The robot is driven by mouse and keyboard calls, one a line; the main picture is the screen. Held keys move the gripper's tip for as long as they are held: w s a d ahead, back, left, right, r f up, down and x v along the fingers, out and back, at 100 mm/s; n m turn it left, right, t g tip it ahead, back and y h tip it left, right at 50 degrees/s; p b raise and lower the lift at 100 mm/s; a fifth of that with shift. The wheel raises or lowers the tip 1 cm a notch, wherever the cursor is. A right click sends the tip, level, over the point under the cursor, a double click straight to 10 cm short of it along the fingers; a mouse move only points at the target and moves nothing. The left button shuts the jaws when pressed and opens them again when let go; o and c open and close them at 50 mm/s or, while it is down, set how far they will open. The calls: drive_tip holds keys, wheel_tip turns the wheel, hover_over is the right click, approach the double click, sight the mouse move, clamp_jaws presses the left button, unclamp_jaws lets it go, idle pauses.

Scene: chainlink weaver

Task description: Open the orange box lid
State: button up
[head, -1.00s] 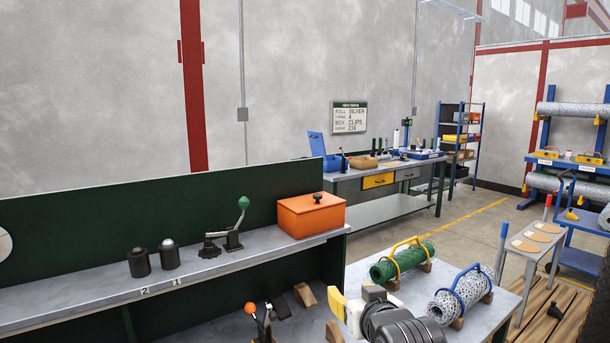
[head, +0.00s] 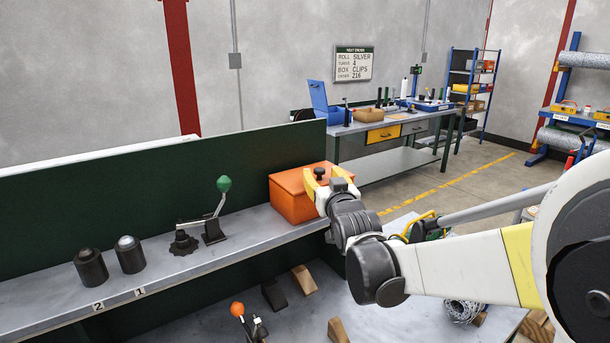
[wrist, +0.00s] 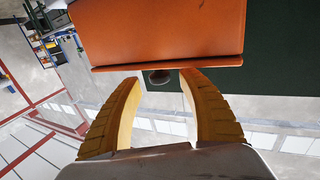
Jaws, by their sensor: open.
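The orange box (head: 288,200) sits at the right end of the grey shelf, with its lid on. I cannot tell whether any finger touches the lid. The gripper hides part of the box's right side.
Two dark cylinders (head: 130,255) and a green-knobbed lever (head: 215,222) stand left of the box on the shelf (head: 190,270). A dark green panel (head: 120,190) rises behind. An orange-knobbed lever (head: 238,310) and wooden wedges are below.

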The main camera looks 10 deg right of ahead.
sight(312, 171)
drive_tip(key=shift+w, duration=1.4)
clamp_jaws()
drive_tip(key=shift+r, duration=0.2)
